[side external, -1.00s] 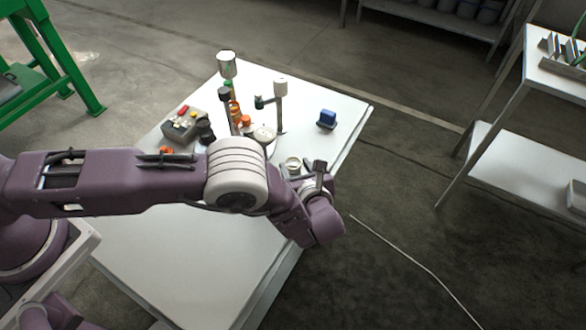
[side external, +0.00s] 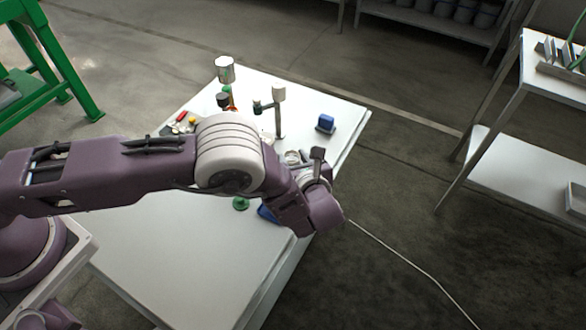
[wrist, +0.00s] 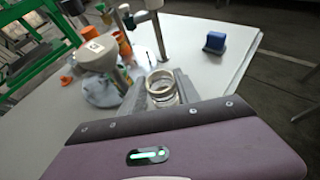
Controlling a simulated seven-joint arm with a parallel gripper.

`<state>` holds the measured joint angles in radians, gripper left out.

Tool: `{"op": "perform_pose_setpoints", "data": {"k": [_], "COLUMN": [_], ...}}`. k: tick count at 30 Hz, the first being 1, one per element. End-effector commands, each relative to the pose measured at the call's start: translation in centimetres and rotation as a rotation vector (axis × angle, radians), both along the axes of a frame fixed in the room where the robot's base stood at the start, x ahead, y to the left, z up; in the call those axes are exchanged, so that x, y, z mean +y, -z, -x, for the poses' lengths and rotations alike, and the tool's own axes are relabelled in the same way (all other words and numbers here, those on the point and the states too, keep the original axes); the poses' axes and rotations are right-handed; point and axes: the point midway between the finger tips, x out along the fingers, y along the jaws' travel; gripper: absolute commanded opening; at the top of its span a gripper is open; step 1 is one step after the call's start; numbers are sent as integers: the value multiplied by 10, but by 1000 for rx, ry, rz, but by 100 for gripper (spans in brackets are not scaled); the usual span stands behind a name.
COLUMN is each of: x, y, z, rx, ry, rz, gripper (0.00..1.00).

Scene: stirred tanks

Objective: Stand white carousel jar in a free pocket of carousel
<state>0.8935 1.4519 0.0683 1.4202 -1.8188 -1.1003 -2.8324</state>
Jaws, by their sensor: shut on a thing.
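The white carousel jar (wrist: 161,86) is a short, pale, open-topped cylinder in the wrist view. My gripper (wrist: 160,98) is shut on it, one grey finger on each side, and the jar looks upright. In the side view the jar's rim (side external: 292,157) shows just beyond my wrist, and my fingers are mostly hidden there. I cannot tell whether its base touches the table. A round grey-blue piece (wrist: 103,91) under a pale funnel-like cup lies left of the jar and may be the carousel; its pockets cannot be made out.
A blue block (side external: 326,123) is near the table's right edge. A green piece (side external: 241,203) lies below my arm. The near white tabletop (side external: 170,255) is clear.

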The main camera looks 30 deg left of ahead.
Motion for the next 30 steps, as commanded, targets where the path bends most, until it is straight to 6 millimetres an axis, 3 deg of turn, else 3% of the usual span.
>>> {"op": "perform_pose_setpoints", "data": {"k": [1, 3, 12, 20, 26, 30], "x": [-1, -1, 0, 0, 0, 25], "y": [-21, -42, -112, -146, -186, -179], "z": [-1, 0, 0, 0, 0, 5], "rx": [-4, -3, -2, -2, -4, 2], "ry": [0, 0, 0, 0, -1, -39], "rz": [4, 3, 2, 1, 2, -5], "gripper": [0, 0, 0, 0, 0, 0]}}
